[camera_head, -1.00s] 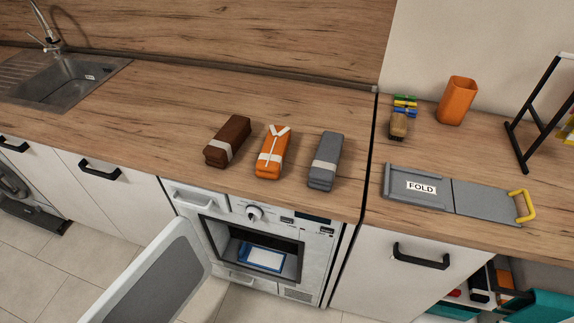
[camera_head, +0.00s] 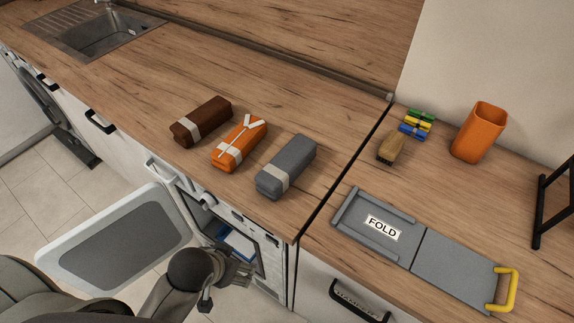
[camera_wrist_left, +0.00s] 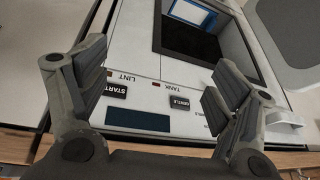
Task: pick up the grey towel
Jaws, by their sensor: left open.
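The grey towel (camera_head: 287,165) is a folded, rolled bundle with a pale band. It lies on the wooden counter, rightmost of three bundles, near the front edge. My left gripper (camera_head: 240,272) is low in front of the open dryer, below the counter edge and apart from the towel. In the left wrist view the left gripper (camera_wrist_left: 160,85) is open and empty, with the dryer's front panel behind its fingers. The grey towel is not seen in the left wrist view. My right gripper is not in view.
An orange towel (camera_head: 239,145) and a brown towel (camera_head: 201,122) lie left of the grey one. The dryer door (camera_head: 120,240) stands open. To the right are a grey FOLD board (camera_head: 455,272), a brush (camera_head: 391,149), coloured clips (camera_head: 416,125) and an orange cup (camera_head: 479,132).

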